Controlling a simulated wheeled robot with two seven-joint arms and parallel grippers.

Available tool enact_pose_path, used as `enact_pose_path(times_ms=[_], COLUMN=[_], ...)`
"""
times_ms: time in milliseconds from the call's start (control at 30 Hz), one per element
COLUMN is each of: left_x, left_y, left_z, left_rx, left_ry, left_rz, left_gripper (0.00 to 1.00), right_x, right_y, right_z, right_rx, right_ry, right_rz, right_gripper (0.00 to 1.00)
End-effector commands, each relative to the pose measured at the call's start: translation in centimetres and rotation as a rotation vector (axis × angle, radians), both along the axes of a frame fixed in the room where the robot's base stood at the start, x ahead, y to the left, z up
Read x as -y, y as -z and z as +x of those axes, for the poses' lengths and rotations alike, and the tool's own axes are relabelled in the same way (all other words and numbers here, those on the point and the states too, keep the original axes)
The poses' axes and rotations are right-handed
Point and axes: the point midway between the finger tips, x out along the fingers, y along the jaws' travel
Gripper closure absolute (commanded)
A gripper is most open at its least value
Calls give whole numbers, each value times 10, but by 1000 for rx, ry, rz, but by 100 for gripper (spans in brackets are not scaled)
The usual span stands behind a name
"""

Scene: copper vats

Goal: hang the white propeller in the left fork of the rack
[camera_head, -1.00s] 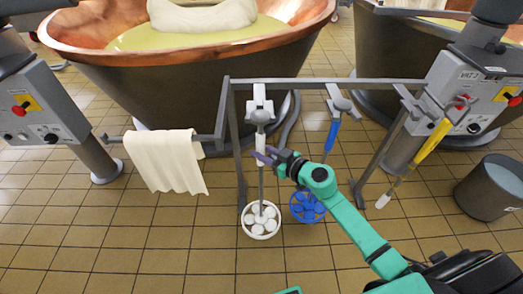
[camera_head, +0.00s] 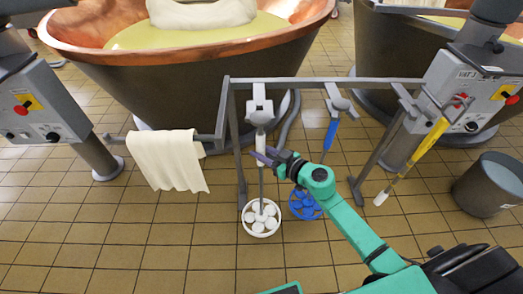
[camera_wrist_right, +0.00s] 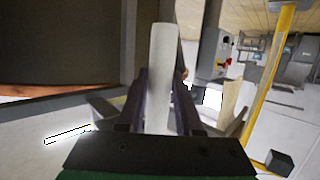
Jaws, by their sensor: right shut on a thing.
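The white propeller (camera_head: 259,227) hangs upright at the left fork of the rack, its round head of several white discs low over the floor. Its grey top end (camera_head: 260,118) is right at the left fork (camera_head: 259,101); I cannot tell whether it rests in the prongs. My right gripper (camera_head: 264,156) is shut on the white handle (camera_head: 261,143), just below the fork. In the right wrist view the pale handle (camera_wrist_right: 161,65) stands between the two dark fingers. The rack (camera_head: 310,84) is a grey frame. My left gripper is not in view.
A blue propeller (camera_head: 306,207) hangs in the right fork (camera_head: 339,104), close beside the white one. A cloth (camera_head: 168,160) hangs on the rail at left. A yellow-handled tool (camera_head: 425,153) hangs at right near a grey bucket (camera_head: 492,185). A copper vat (camera_head: 190,85) stands behind.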

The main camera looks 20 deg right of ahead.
Motion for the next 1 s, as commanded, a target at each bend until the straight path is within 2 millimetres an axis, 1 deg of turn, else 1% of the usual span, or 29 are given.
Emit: enact_pose_path(times_ms=[33,567,1000], left_x=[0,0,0], left_y=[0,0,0], left_z=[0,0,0], left_rx=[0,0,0], left_ry=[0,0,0], left_rz=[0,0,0], left_gripper=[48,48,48], right_x=[0,0,4], right_y=[-2,-3,-1], right_z=[1,2,16], right_rx=[4,5,4], right_ry=[1,1,1], right_rz=[2,3,2], right_gripper=[100,100,100])
